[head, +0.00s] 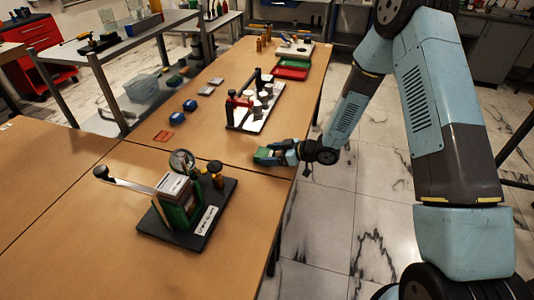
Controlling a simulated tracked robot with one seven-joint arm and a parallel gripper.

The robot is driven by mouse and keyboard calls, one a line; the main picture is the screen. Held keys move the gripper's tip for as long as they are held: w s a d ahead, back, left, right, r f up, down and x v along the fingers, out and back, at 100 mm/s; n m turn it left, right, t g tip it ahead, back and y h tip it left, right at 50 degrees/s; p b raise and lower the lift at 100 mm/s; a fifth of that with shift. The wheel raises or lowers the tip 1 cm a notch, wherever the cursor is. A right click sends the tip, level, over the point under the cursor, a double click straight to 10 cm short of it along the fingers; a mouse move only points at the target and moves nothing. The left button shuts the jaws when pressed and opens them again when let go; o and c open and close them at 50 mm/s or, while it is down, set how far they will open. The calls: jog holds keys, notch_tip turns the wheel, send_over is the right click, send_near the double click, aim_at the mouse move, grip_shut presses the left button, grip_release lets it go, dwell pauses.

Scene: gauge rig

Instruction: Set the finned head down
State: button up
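My gripper (268,154) is low over the right edge of the wooden table (240,205), near the seam between two tabletops. A small dark green patch shows at its fingertips. I cannot tell whether this is a held part or the fingers, and I cannot make out the finned head for sure. The gauge rig (190,212) stands to the left and nearer, on a black base with a label. It has a green block, a round dial (182,161), a long lever with a black knob (101,172) and a brass post with a black cap (215,167).
Behind my gripper stands a rack (262,112) with a red part and white pieces. Small blue blocks (183,112) and an orange-brown square (163,136) lie to its left. Red and green trays (291,69) are farther back. The tabletop right of the rig is bare.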

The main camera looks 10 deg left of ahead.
jog(key=o, duration=0.4)
jog(key=shift+r, duration=0.1)
